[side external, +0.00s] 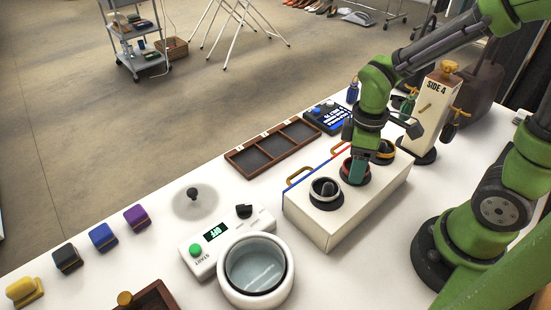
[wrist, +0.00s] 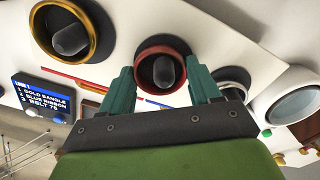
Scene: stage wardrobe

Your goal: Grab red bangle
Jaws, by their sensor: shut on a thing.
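The red bangle (wrist: 161,43) sits around a dark post in the wrist view. In the side view only part of the red bangle (side external: 346,167) shows, at the middle holder of the white box. My gripper (wrist: 163,80) has its two teal fingers on opposite sides of the bangle, shut on it. In the side view my gripper (side external: 356,166) points down over the middle holder and hides part of the bangle.
A gold bangle (side external: 384,154) and a white bangle (side external: 325,186) sit on the neighbouring holders. The white box (side external: 318,228) has gold handles. A divided brown tray (side external: 246,163), a round glass-topped vessel (side external: 229,279) and a SIDE A box (side external: 436,97) stand nearby.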

